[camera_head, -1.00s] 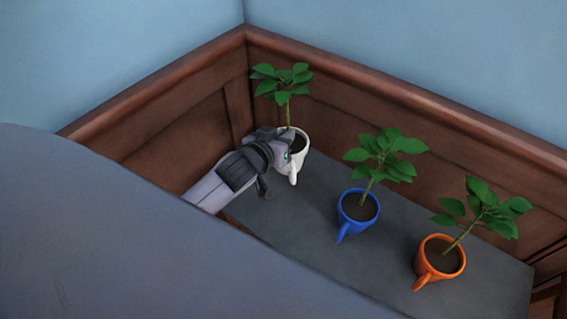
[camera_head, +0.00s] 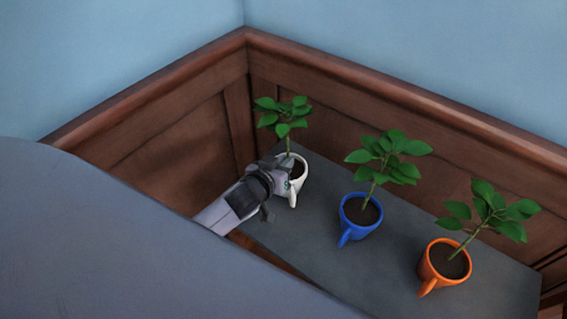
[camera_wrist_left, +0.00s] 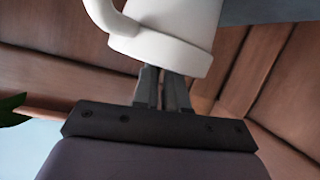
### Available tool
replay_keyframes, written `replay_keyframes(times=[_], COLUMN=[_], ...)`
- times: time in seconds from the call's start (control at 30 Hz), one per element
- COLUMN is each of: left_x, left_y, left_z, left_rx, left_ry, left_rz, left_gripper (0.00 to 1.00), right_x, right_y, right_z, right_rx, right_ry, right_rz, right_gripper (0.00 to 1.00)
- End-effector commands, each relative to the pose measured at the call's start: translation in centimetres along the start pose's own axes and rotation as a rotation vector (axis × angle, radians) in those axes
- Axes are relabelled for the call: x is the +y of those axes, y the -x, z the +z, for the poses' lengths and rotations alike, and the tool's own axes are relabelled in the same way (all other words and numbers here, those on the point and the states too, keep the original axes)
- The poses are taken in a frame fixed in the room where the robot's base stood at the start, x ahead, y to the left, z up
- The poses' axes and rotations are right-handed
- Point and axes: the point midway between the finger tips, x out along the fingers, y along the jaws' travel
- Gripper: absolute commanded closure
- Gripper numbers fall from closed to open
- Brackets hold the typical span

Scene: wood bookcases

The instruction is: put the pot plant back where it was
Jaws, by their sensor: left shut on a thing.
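The pot plant is a small leafy green plant (camera_head: 285,118) in a white mug (camera_head: 298,182). It stands upright at the far left end of a dark grey tabletop (camera_head: 330,178). My left gripper (camera_head: 283,178) comes in from the left and is shut on the white mug. The left wrist view shows the mug (camera_wrist_left: 175,30) close above the fingers (camera_wrist_left: 163,90), its handle to the left. The fingers hide part of the mug in the head view. I cannot tell whether its base touches the tabletop. My right gripper is not in view.
A blue mug (camera_head: 358,222) with a plant and an orange mug (camera_head: 436,275) with a plant stand in line to the right. Brown wood panelling (camera_head: 175,145) meets in a corner behind the tabletop. Bare tabletop lies between the white and blue mugs.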

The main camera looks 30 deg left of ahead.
Motion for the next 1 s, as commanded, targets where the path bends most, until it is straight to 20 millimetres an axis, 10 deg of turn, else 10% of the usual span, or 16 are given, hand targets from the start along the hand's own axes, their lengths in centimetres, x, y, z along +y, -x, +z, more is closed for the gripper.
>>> replay_keyframes(times=[0.07,0.17,0.57,1.0], left_x=[0.0,0.0,0.0,0.0], left_y=[-0.1,-0.1,0.2,6.9], left_z=[0.0,0.2,-0.1,0.0], left_rx=[0.006,0.0,-0.001,-0.003], left_ry=[0.002,0.001,0.0,0.002], left_rz=[0.003,0.0,-0.001,-0.001], left_gripper=[1.0,0.62,0.62,0.62], right_x=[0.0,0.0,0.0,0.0], right_y=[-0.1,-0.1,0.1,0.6], right_z=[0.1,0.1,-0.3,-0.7], right_rx=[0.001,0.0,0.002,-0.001], right_ry=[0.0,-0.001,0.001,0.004], right_rz=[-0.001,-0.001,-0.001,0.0], right_gripper=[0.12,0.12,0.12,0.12])
